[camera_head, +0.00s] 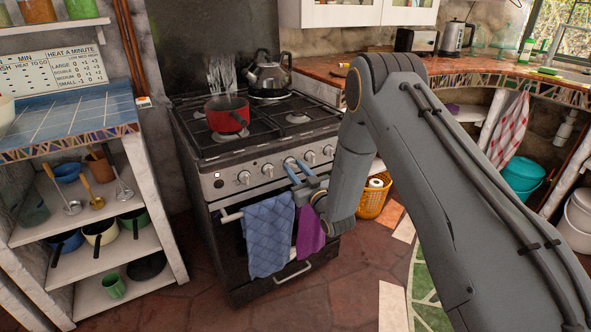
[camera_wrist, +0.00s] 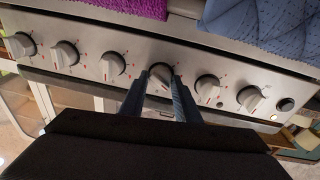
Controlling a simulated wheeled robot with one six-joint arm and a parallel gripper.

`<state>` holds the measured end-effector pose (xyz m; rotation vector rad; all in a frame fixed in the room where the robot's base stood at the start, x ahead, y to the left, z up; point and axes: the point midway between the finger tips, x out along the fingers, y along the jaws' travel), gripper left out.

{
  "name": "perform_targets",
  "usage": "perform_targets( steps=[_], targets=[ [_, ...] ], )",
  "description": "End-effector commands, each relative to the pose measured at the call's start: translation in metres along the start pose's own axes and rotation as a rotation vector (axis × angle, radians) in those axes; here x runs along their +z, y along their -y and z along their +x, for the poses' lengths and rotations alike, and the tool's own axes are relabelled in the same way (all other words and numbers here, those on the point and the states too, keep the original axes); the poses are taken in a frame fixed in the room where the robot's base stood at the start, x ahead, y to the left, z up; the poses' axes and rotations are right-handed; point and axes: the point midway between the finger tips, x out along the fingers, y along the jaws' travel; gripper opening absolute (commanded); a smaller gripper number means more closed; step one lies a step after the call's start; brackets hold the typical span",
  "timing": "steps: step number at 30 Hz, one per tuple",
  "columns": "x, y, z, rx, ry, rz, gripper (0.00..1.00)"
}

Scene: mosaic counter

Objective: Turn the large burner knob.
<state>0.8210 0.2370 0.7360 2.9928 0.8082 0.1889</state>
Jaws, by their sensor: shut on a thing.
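A row of silver burner knobs (camera_wrist: 207,88) runs along the steel front panel of the stove, which the wrist camera sees upside down. My gripper (camera_wrist: 159,82) has its two blue fingers on either side of one knob (camera_wrist: 160,73) near the middle of the row, shut on it. In the head view my gripper (camera_head: 296,166) is at the panel, third knob place from the left, and hides that knob. The leftmost knob (camera_head: 244,177) and others to the right show free. I cannot read which burner the held knob serves.
A blue towel (camera_head: 268,235) and a purple cloth (camera_head: 309,233) hang on the oven rail just below my gripper. A red pot (camera_head: 227,114) and a kettle (camera_head: 269,77) stand on the stove top. A yellow basket (camera_head: 373,199) stands on the floor at the right.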

Motion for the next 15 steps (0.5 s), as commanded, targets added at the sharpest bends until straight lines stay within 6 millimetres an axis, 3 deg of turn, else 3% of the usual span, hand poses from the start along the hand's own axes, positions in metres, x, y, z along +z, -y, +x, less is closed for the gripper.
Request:
perform_targets(
  steps=[4, 5, 8, 15],
  targets=[
    [-0.0023, -0.0003, 0.0016, 0.000, -0.005, -0.001, 0.07],
    [-0.0023, -0.0003, 0.0016, 0.000, -0.005, -0.001, 0.32],
    [-0.0018, -0.0003, 0.0013, 0.000, -0.004, 0.000, 0.47],
    [-0.0008, -0.0003, 0.0004, 0.000, -0.002, 0.000, 0.47]
  ],
)
